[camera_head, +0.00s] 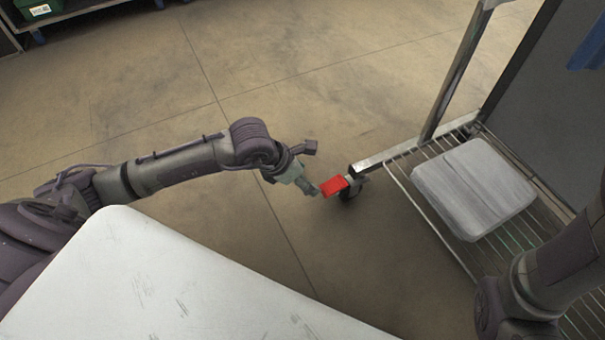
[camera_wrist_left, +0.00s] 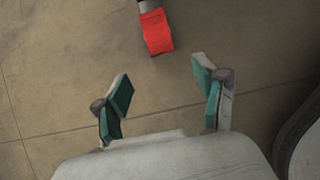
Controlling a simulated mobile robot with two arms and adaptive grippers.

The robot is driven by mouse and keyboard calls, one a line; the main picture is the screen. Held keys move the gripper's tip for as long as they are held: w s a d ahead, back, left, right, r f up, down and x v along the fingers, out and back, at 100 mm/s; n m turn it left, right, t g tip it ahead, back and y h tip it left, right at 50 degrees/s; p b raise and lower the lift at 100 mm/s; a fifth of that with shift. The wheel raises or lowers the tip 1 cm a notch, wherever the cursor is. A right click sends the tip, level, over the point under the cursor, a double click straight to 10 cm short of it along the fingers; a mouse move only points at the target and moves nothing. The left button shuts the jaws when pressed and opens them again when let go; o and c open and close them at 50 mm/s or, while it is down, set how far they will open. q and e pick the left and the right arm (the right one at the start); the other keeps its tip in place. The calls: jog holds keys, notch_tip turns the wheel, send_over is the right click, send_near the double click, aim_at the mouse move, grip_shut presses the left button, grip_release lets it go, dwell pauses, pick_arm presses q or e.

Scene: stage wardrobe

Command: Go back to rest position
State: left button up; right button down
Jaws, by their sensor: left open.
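My left gripper (camera_head: 306,181) reaches out over the bare floor from the left in the head view. In the left wrist view its two green-padded fingers (camera_wrist_left: 162,74) stand apart with nothing between them. A small red block-like piece (camera_head: 333,186) shows just past the fingertips, by the near corner of the rack. The red piece also shows in the left wrist view (camera_wrist_left: 157,32), ahead of the fingers and apart from them. My right arm shows at the lower right in the head view; its gripper is out of the picture.
A metal rack with a wire shelf (camera_head: 423,209) stands at the right, with an upright post (camera_head: 456,75). A grey flat box (camera_head: 473,187) lies on the shelf. A green crate (camera_head: 38,8) shows at the top left. The floor (camera_head: 290,60) between is clear.

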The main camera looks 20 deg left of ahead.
pick_arm(q)
jog(key=shift+s+a+r, duration=0.2)
jog(key=shift+s+r, duration=0.15)
jog(key=shift+r, duration=0.25)
